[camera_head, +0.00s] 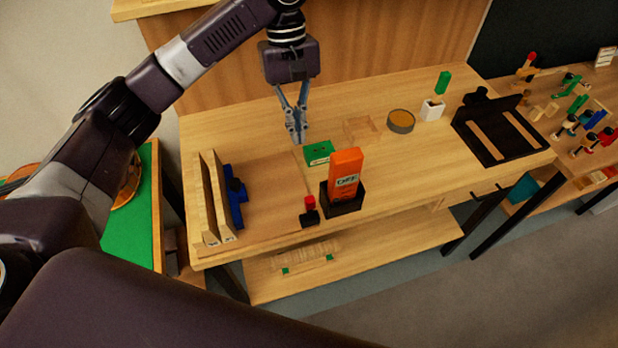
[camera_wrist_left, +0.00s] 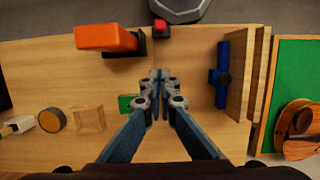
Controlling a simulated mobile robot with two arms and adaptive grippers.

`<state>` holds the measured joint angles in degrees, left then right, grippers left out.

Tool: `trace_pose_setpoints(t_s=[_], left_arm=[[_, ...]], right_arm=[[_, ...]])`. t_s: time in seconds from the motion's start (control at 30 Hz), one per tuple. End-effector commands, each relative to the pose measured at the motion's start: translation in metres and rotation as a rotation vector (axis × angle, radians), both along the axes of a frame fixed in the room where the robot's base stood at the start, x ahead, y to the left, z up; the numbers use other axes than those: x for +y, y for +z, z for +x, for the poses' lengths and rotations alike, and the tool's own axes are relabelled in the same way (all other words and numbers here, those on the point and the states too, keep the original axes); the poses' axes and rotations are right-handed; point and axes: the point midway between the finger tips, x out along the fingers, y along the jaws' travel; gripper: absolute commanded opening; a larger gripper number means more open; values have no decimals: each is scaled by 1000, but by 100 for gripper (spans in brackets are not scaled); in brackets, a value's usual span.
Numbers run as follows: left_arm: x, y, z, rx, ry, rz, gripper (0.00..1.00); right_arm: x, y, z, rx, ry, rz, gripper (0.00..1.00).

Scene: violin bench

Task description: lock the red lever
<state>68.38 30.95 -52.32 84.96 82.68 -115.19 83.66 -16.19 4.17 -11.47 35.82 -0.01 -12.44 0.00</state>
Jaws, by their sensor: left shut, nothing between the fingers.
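The red lever (camera_head: 309,202) is a small red grip on a black base at the bench's front edge, just left of the orange box. In the left wrist view the red lever (camera_wrist_left: 159,25) shows near the top, beyond my fingertips. My left gripper (camera_head: 297,138) is shut and empty, pointing down above the bench, well behind the lever and apart from it. Its fingertips also meet in the left wrist view (camera_wrist_left: 160,78). The lever's exact angle is too small to tell. My right gripper is not in view.
An orange box (camera_head: 345,174) stands in a black holder (camera_head: 343,199) right of the lever. A green box (camera_head: 319,152) lies near my gripper. A blue clamp (camera_head: 235,196) and upright wooden boards (camera_head: 211,200) stand at left. Bare wood lies between clamp and lever.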

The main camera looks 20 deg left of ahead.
Motion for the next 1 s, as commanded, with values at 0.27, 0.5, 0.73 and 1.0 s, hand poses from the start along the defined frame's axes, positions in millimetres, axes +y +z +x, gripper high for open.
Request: trace_pose_setpoints(t_s=[0.27,0.5,0.73,1.0], left_arm=[[0,-3,-1,3,-1,0,0],[-4,-31,-8,6,-3,1,0],[-11,-79,-18,4,-4,1,0],[-28,-95,-42,0,-7,-1,0]], right_arm=[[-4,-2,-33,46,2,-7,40],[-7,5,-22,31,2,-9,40],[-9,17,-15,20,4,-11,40],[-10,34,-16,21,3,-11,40]])
